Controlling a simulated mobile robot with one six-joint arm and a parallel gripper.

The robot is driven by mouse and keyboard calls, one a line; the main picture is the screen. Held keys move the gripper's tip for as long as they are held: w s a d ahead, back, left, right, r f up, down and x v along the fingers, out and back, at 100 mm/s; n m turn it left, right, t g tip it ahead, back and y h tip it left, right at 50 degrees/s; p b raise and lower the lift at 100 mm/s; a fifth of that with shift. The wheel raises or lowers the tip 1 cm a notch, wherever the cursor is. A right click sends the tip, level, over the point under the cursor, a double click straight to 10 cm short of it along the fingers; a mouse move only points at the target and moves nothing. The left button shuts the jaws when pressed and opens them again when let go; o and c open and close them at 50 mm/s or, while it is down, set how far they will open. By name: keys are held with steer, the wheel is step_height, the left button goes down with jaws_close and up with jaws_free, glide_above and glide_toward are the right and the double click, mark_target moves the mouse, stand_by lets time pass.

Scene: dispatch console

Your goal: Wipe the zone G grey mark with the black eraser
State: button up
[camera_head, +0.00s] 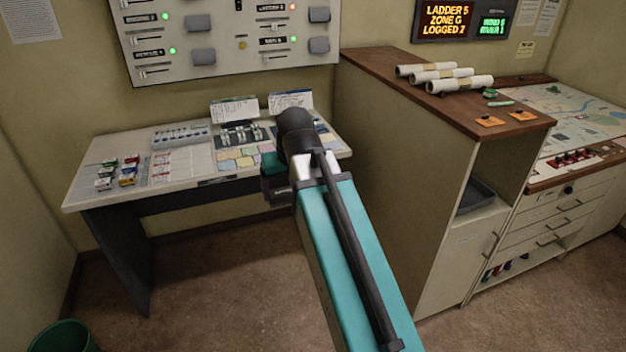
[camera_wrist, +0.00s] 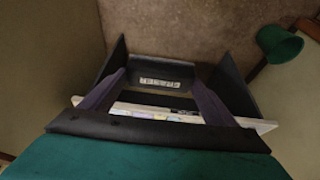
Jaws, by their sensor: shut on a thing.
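My gripper (camera_wrist: 160,80) is shut on a black block with a pale lettered label, which looks like the black eraser (camera_wrist: 164,66). The dark fingers press it from both sides in the wrist view. In the head view my arm hides most of the gripper (camera_head: 276,182), and I cannot make out the eraser there. The gripper is in front of the left desk (camera_head: 120,190). The map (camera_head: 580,118) lies on the right-hand counter, far from the gripper. I cannot make out a zone G label or grey mark on it.
A tall brown-topped cabinet (camera_head: 400,160) stands between desk and map, with rolled papers (camera_head: 445,75) on top. A display (camera_head: 459,20) reads "LADDER 5 ZONE G LOGGED 2". A green bin (camera_head: 62,336) stands at lower left. Floor (camera_head: 230,270) before the desk is clear.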

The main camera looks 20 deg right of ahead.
steer(key=shift+s+a+f, duration=0.1)
steer(key=shift+a+f, duration=0.05)
steer(key=shift+a, duration=0.45)
steer(key=shift+a+f, duration=0.15)
steer(key=shift+a, duration=0.4)
steer(key=shift+d, duration=0.2)
